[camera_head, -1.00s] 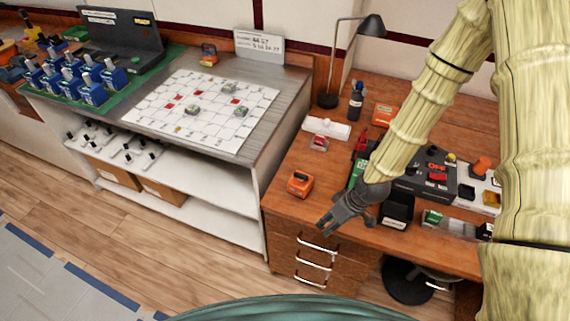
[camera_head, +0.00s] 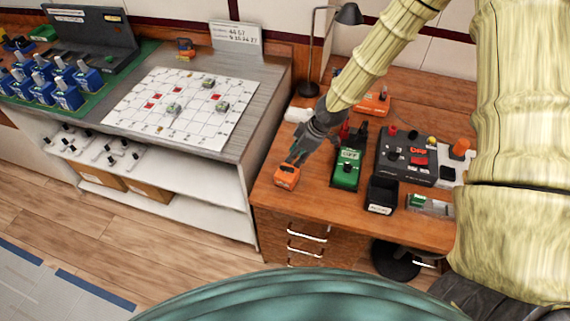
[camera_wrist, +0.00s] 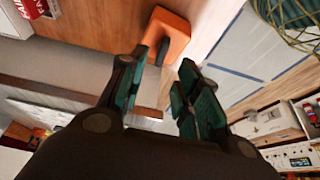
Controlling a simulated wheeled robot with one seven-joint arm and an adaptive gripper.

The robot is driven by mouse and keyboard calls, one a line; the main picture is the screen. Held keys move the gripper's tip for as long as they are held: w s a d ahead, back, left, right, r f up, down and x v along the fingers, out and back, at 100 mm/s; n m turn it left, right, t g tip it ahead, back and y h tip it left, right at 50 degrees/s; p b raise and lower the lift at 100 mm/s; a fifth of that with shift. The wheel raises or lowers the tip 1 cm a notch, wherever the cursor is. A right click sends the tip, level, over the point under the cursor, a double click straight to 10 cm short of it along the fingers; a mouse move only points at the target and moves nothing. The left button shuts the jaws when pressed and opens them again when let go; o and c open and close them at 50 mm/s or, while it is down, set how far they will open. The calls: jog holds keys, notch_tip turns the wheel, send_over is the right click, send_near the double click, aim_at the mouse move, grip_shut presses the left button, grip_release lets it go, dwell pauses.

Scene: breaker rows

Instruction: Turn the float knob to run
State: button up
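A small orange box (camera_head: 285,178) with a dark part on top stands near the front left corner of the wooden desk. My gripper (camera_head: 294,159) is just above and behind it, pointing down toward it. In the wrist view the orange box (camera_wrist: 174,30) with its dark part lies just beyond the fingertips. My gripper (camera_wrist: 162,70) is open there, with nothing between the fingers. A green box (camera_head: 347,167) with an OFF label and a dark grey panel (camera_head: 397,170) with a red OFF label stand to the right. I cannot read which control is marked float.
A desk lamp (camera_head: 311,50) and another orange box (camera_head: 374,104) stand behind. The grey bench (camera_head: 255,85) with a white grid board (camera_head: 150,130) is to the left.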

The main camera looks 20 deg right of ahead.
aim_at(287, 167)
jog(key=shift+p+x, duration=0.95)
jog(key=shift+x, duration=2.6)
jog(key=shift+a, duration=0.1)
grip_shut()
